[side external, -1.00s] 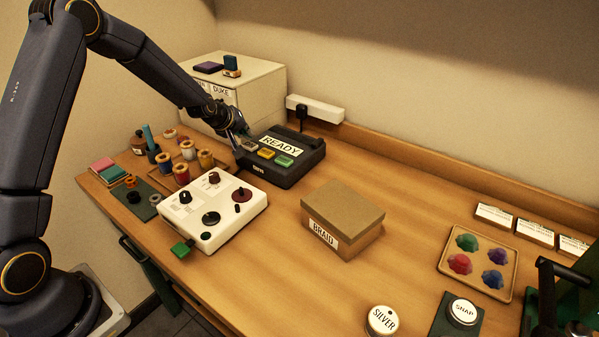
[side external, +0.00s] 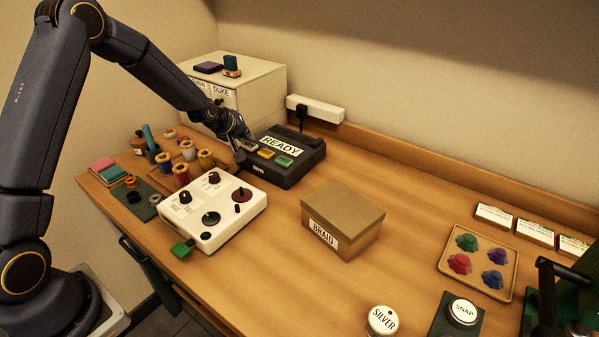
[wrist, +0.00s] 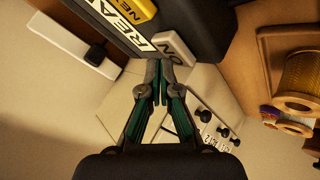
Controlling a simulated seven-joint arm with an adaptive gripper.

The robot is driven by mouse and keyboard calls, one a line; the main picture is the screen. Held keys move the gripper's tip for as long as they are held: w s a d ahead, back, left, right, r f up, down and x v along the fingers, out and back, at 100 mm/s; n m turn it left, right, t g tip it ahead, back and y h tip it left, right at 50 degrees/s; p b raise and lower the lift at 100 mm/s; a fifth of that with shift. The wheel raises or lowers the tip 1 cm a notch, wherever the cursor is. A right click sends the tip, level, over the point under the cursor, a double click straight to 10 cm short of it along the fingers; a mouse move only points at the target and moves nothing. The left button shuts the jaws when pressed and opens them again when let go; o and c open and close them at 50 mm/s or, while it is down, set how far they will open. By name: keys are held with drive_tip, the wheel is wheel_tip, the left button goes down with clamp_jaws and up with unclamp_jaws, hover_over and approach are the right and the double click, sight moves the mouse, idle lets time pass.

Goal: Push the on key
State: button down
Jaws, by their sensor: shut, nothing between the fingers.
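A dark device (side external: 290,165) with a READY display stands against the small white cabinet's right side. Its front row has a grey key (side external: 248,144), a yellow key and a green key. In the wrist view the grey key (wrist: 179,47) reads ON. My gripper (side external: 240,154) is at the device's left end, beside the grey key. In the wrist view my gripper (wrist: 159,66) is shut and empty, its tips close to the key's edge. I cannot tell whether they touch it.
A white box with knobs (side external: 215,208) is in front of the device. Thread spools (side external: 188,150) stand at the left. The cabinet (side external: 262,85) is behind my gripper. A BRAID box (side external: 342,205) sits to the right; the table beyond it is partly clear.

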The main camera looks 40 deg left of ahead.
sight(248, 146)
drive_tip(key=shift+f, duration=0.4)
drive_tip(key=shift+r, duration=1)
wheel_tip(248, 146, up, 6)
idle(0.6)
